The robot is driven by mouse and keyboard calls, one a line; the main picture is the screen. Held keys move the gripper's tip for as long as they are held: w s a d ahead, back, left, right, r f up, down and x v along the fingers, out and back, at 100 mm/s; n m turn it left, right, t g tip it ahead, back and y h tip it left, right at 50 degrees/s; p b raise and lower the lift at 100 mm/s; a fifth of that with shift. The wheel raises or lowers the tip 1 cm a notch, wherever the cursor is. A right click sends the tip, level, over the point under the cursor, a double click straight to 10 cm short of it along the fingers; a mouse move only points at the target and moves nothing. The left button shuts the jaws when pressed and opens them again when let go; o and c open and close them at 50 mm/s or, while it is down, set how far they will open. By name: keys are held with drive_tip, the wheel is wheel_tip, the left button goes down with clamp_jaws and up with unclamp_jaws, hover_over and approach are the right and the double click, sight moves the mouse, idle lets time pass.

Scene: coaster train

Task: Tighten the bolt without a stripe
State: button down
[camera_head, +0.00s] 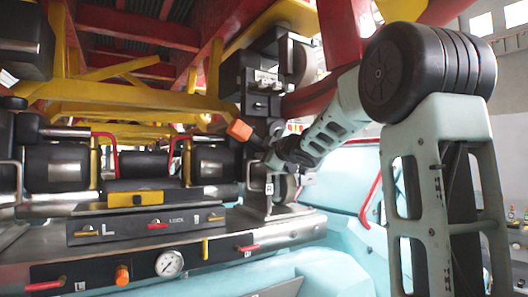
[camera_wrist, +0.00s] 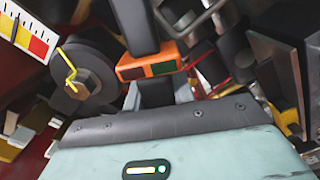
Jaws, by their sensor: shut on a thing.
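My gripper (camera_wrist: 156,95) is shut on a dark tool with an orange block (camera_wrist: 148,66); its fingertips are hard to make out. The block has green and dark red faces. In the head view the tool's orange block (camera_head: 238,130) sticks out to the left of my gripper (camera_head: 266,149), beside the wheel assembly. In the wrist view a hex bolt (camera_wrist: 83,82) sits in the middle of a dark round wheel at left, with a bent yellow stripe across it. The tool is apart from this bolt. I cannot make out a bolt without a stripe in either view.
An upper wheel (camera_head: 299,62) and a lower wheel (camera_head: 285,188) stand close to my gripper. Yellow and red beams (camera_head: 130,110) run overhead. A panel with levers (camera_head: 150,226) and a pressure gauge (camera_head: 169,263) lies below left. A striped scale (camera_wrist: 26,32) shows in the wrist view.

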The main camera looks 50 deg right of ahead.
drive_tip(key=shift+w+d+r, duration=0.1)
drive_tip(key=shift+w+r, duration=0.1)
drive_tip(key=shift+w, duration=0.55)
idle(2.2)
drive_tip(key=shift+s, duration=0.1)
drive_tip(key=shift+v, duration=2.05)
drive_tip(key=shift+s, duration=0.1)
drive_tip(key=shift+f, duration=0.1)
